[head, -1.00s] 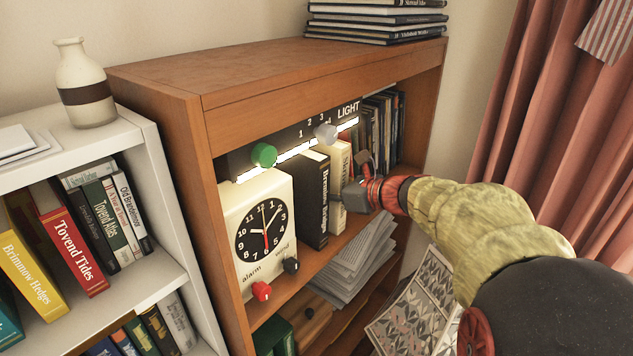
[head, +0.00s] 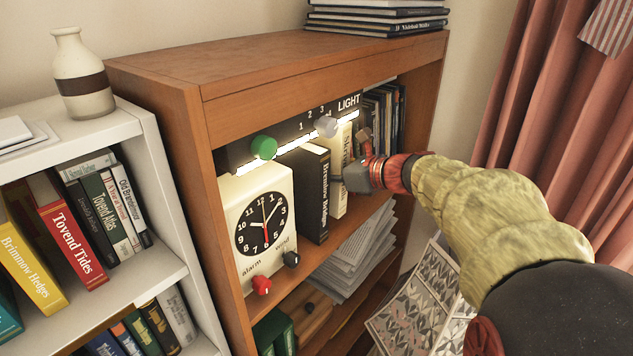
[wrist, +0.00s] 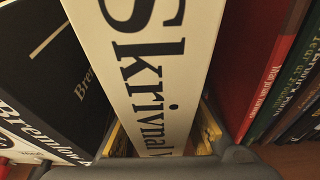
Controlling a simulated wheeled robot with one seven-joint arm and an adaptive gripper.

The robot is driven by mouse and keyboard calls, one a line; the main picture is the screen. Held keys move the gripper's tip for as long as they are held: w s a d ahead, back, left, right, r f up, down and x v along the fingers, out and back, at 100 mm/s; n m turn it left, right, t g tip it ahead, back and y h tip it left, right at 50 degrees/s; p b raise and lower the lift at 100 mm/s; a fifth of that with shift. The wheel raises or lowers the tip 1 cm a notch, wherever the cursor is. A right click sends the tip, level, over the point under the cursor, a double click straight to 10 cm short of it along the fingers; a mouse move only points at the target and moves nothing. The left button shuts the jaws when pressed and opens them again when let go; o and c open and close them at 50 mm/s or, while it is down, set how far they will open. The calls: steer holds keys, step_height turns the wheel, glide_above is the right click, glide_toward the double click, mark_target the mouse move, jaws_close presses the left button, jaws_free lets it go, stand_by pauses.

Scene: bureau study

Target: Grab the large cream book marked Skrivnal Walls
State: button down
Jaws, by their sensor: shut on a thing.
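The large cream book (head: 339,195) stands upright on the lit shelf of the brown bookcase, just right of the black book Brenlow Bridges (head: 314,195). In the wrist view its cream spine (wrist: 145,60) shows the black letters "Skrivnal", with the rest of the title cut off by my gripper. My gripper (head: 352,172) is at the spine, shut on the book. In the wrist view my gripper (wrist: 165,140) has one yellow-padded finger on each side of the spine.
A cream alarm clock (head: 262,225) stands left of the black book. Thin dark and red books (head: 380,115) fill the right side. Loose papers (head: 350,255) lie on the shelf below. A white bookcase (head: 150,270) is at left, a pink curtain (head: 540,110) at right.

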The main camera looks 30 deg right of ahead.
steer(key=s+d+b, duration=0.1)
steer(key=s+d, duration=0.2)
steer(key=s, duration=0.5)
steer(key=s+d+b, duration=0.1)
steer(key=s+d, duration=0.2)
steer(key=s, duration=0.6)
steer(key=shift+r+b, duration=0.2)
steer(key=shift+b, duration=0.15)
